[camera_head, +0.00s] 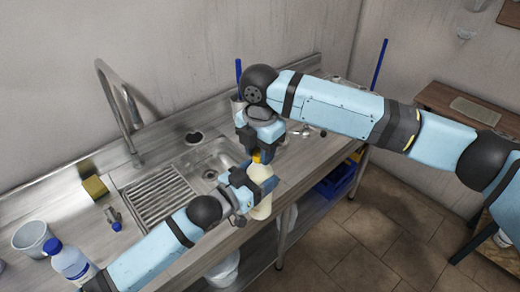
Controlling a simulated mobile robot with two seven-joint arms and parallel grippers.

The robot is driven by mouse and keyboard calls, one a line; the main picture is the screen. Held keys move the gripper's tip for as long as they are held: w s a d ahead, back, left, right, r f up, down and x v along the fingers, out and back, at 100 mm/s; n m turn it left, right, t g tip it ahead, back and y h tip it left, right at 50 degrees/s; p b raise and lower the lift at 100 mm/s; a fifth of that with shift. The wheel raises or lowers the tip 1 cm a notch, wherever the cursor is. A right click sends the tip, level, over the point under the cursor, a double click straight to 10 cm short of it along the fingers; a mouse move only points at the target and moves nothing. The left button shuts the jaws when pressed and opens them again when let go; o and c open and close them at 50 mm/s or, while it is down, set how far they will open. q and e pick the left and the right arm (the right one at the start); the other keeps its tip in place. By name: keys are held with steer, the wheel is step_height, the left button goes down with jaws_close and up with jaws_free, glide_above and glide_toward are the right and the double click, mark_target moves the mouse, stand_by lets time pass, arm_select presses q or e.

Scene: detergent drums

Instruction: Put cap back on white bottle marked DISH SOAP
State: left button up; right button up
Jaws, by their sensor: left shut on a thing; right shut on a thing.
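A cream-white bottle (262,208) is upright near the front edge of the counter, right of the sink. My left gripper (256,182) is shut around its upper part and covers much of it. No label can be read. My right gripper (257,152) points down directly above, shut on a small yellow-orange cap (256,158). The cap is over the top of the bottle. Whether it touches the neck is hidden by the fingers.
The sink (222,160) with its tap (120,108) lies left of the bottle. A blue crate (337,182) is under the counter.

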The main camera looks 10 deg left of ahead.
steer(key=m, duration=2.1)
steer(key=shift+a, duration=0.1)
steer(key=m, duration=0.5)
steer(key=shift+m, duration=0.4)
steer(key=o, duration=1)
steer(key=shift+r, duration=2.25)
steer(key=shift+c, duration=0.2)
